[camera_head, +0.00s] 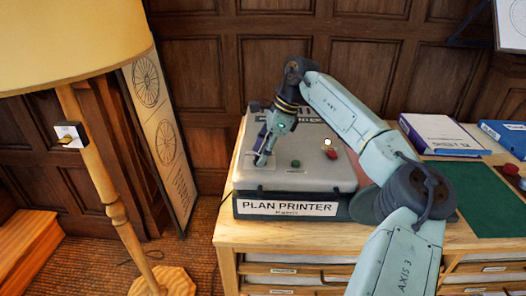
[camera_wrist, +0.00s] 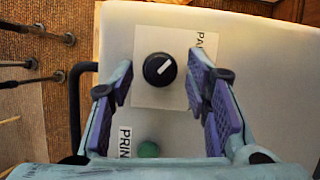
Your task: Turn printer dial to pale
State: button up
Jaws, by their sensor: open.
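The plan printer (camera_head: 315,176) is a grey box with a "PLAN PRINTER" label on its front, standing on a wooden cabinet. In the wrist view its dial (camera_wrist: 160,69) is a round black knob with a white pointer line slanting to the upper right. The dial sits on a pale plate (camera_wrist: 150,97) with partly visible lettering starting "PA". My gripper (camera_wrist: 160,98) is open above the printer top, its purple-padded fingers apart on either side of the dial's plate. In the head view my gripper (camera_head: 262,160) hides the dial.
A green button (camera_head: 295,163) and a red one (camera_head: 331,154) are on the printer top. The green button also shows in the wrist view (camera_wrist: 148,150). A floor lamp (camera_head: 95,170) stands at left. A binder (camera_head: 440,134) and green mat (camera_head: 482,192) lie at right.

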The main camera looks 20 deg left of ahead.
jog(key=shift+r, duration=0.15)
jog(key=v, duration=1.1)
jog(key=shift+d+r, duration=0.2)
jog(key=shift+r, duration=0.15)
jog(key=shift+w, duration=0.1)
